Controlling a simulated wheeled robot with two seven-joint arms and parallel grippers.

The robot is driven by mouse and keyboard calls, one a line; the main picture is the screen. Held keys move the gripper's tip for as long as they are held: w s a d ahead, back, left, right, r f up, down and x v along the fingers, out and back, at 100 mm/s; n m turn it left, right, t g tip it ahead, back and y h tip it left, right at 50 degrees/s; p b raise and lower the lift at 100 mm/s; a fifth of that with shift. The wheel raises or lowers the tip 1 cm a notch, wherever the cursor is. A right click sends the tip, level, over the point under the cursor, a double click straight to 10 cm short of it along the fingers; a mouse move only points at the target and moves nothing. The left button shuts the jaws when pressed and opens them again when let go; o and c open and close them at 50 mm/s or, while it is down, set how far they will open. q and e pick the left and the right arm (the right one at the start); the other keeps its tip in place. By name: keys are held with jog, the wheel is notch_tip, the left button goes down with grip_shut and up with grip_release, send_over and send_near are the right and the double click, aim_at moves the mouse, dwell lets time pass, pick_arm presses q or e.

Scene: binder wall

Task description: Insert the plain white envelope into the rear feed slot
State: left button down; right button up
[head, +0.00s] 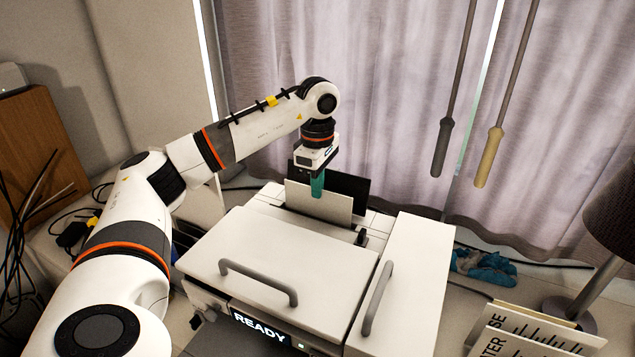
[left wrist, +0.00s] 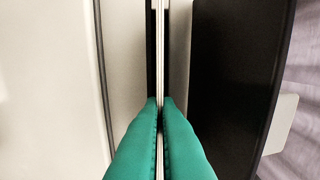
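The plain white envelope (head: 320,203) stands upright at the back of the white printer (head: 290,248), in front of a black upright panel (head: 350,186). My left gripper (head: 317,188) points down at the envelope's top edge. In the left wrist view the envelope (left wrist: 159,60) shows edge-on as a thin pale line, with the teal fingers (left wrist: 160,125) closed on both sides of it. The envelope's lower edge is at the dark rear feed slot (left wrist: 151,60); I cannot tell how deep it sits. My right gripper is not in view.
The printer has two grey handles (head: 258,282) and a lit READY display (head: 262,326). Printed cards (head: 520,342) and a lamp (head: 612,225) stand at right, with a blue cloth (head: 483,267) behind. Curtains (head: 400,90) hang at the back. Cables lie at left.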

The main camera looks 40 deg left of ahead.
pick_arm(q)
jog(key=c, duration=2.1)
grip_release()
jog(key=o, duration=0.5)
notch_tip(320, 180, up, 7)
jog(key=shift+f+b, duration=0.15)
jog(key=shift+b, duration=0.15)
notch_tip(320, 180, up, 5)
jog(key=shift+r+p, duration=0.15)
jog(key=shift+p, duration=0.95)
